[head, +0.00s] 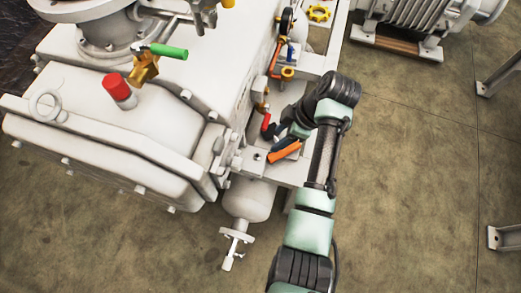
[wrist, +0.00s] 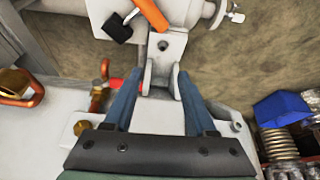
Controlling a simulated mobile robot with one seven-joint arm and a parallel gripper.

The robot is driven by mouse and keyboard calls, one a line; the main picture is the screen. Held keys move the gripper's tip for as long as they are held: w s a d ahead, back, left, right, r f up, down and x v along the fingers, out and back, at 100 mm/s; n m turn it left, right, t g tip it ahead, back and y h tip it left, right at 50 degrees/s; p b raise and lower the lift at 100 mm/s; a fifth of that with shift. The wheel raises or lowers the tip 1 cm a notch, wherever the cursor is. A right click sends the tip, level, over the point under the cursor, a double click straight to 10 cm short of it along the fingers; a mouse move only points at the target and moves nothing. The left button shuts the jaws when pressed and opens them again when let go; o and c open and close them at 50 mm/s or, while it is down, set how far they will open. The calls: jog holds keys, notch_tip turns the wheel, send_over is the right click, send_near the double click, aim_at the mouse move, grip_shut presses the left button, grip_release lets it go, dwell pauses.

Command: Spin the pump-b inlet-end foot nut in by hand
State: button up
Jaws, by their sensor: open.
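My gripper (wrist: 158,76) is open, its two blue fingers spread on either side of a pale upright lug in the wrist view. Nothing is clearly held between them. In the head view my gripper (head: 293,131) is low beside the white pump housing (head: 130,125), partly hidden by my wrist. A pale foot bracket (wrist: 170,46) with a dark round spot lies just beyond the fingertips; it also shows in the head view (head: 256,158). I cannot tell whether that spot is a hole or a stud end. I cannot single out the foot nut.
A blue block (wrist: 282,108) above a coiled part stands at the right, and a brass fitting (wrist: 15,82) at the left. Open floor (head: 400,170) lies right of my arm in the head view.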

aim_at(257, 156)
jog(key=b+x, duration=0.1)
jog(key=x, duration=0.3)
jog(key=b+x, duration=0.1)
jog(key=x, duration=0.3)
jog(key=b+x, duration=0.2)
jog(key=x, duration=0.3)
jog(key=shift+s, duration=0.25)
grip_shut()
